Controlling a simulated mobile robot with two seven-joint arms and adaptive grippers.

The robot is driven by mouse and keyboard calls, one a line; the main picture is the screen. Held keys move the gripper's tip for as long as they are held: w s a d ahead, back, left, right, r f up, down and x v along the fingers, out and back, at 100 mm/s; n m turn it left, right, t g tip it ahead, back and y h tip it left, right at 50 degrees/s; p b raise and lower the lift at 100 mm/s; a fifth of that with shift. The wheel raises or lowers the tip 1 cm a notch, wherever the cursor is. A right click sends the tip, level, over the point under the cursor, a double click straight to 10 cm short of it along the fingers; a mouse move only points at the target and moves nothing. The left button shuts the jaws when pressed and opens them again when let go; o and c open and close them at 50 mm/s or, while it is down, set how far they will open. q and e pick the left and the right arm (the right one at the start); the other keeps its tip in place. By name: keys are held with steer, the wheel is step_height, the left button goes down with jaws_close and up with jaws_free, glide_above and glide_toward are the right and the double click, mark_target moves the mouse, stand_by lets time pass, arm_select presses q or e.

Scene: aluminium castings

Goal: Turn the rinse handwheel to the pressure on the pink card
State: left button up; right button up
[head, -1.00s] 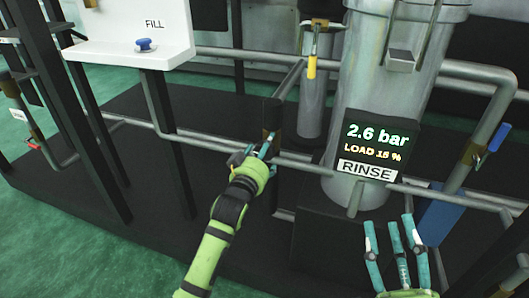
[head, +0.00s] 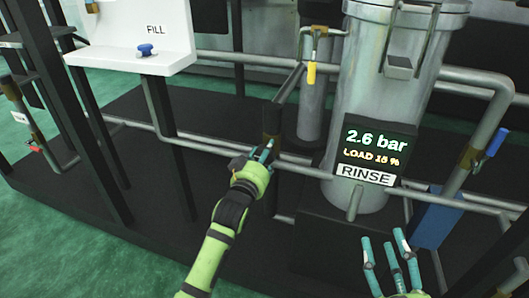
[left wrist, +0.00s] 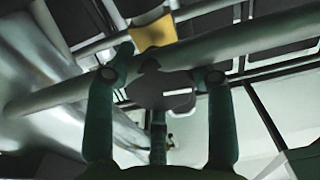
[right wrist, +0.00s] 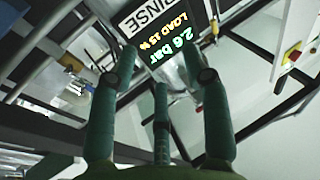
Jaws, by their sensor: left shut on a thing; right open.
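The display (head: 373,150) above the RINSE label (head: 365,174) reads 2.6 bar and LOAD 15 %. My left gripper (head: 264,153) is at the pipe left of the display, shut on a small dark part that it mostly hides. In the left wrist view, the dark rounded handwheel (left wrist: 163,90) with a pale mark sits between my left fingers (left wrist: 160,78), in front of a pipe. My right gripper (head: 386,240) is open and empty below the display. The right wrist view shows its spread fingers (right wrist: 160,62) with the display beyond. I see no pink card.
A white FILL panel (head: 120,35) with a blue knob (head: 145,50) stands at upper left. A yellow-handled valve (head: 311,72) and a blue-handled valve (head: 497,140) are on other pipes. Pipes (head: 212,148) and dark posts crowd my left arm. Green floor (head: 90,250) is clear at lower left.

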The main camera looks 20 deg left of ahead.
arm_select(q)
steer(key=shift+r, duration=0.3)
arm_select(e)
steer(key=f+g, duration=0.1)
steer(key=f, duration=0.1)
steer(key=d+f+g+h, duration=0.1)
steer(key=f, duration=0.1)
steer(key=shift+w+d+f, duration=0.1)
steer(key=shift+w+f, duration=0.05)
arm_select(q)
steer(key=o, duration=1.2)
steer(key=shift+w, duration=0.1)
steer(key=shift+c, duration=0.2)
steer(key=shift+f, duration=0.1)
steer(key=shift+f, duration=0.1)
steer(key=shift+s, duration=0.25)
steer(key=s, duration=1.1)
steer(key=shift+s+a, duration=0.2)
steer(key=shift+s, duration=0.1)
